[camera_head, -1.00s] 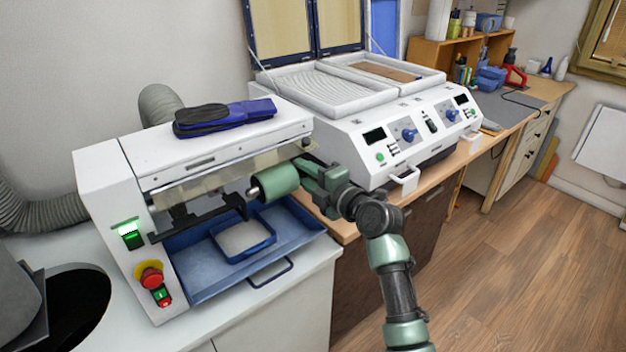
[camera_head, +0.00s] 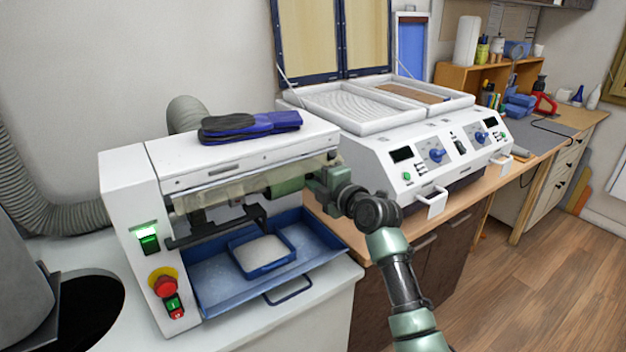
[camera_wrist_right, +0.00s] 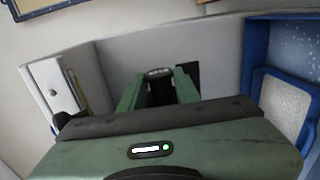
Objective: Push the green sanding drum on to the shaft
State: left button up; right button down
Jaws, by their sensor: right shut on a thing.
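The green sanding drum (camera_head: 285,186) lies roughly level under the front guard of the white sanding machine (camera_head: 128,205), at its right end. My right gripper (camera_head: 308,181) is shut on the drum from the right side. In the right wrist view my gripper (camera_wrist_right: 158,78) shows its two green fingers reaching towards the machine, with a dark part between them; I cannot clearly make out the drum there. The shaft is not clearly visible, so I cannot tell how far the drum sits on it. My left gripper is not in view.
A blue tray (camera_head: 215,290) holding a smaller blue dish (camera_head: 240,262) lies below the drum. A white forming press (camera_head: 400,200) stands to the right, behind my right arm. A red stop button (camera_head: 165,286) is front left.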

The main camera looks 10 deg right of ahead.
aim_at(294, 183)
jog(key=shift+s+a+r, duration=0.1)
jog(key=shift+s+a, duration=0.2)
jog(key=shift+a, duration=0.35)
dwell(0.5)
dwell(1.3)
jog(key=shift+s+a, duration=0.15)
jog(key=shift+a, duration=0.35)
dwell(0.5)
jog(key=shift+s+a+p, duration=0.25)
jog(key=shift+a+p, duration=0.2)
jog(key=shift+a, duration=0.2)
jog(key=shift+s+a+p, duration=0.25)
jog(key=shift+a+p, duration=0.15)
jog(key=shift+a, duration=0.25)
dwell(1.5)
jog(key=shift+a+r+p, duration=0.1)
jog(key=shift+a+p, duration=0.15)
jog(key=shift+p, duration=0.05)
dwell(1.0)
